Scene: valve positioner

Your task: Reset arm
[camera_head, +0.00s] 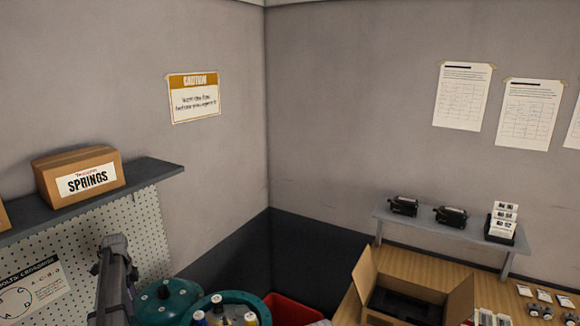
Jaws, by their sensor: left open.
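My left gripper (115,265), dark grey, stands at the lower left and points upward. It is open and nothing shows between its fingers. It is in front of the pegboard (148,225) and just left of a teal round valve part (168,300). Whether it touches either cannot be told. My right gripper is not in view.
A grey shelf (155,171) with a cardboard springs box (80,176) is above the pegboard. A red bin (290,309) is at the bottom middle. At right, an open cardboard box (366,275) stands on a wooden table (420,262), below a small shelf (420,222) with black devices.

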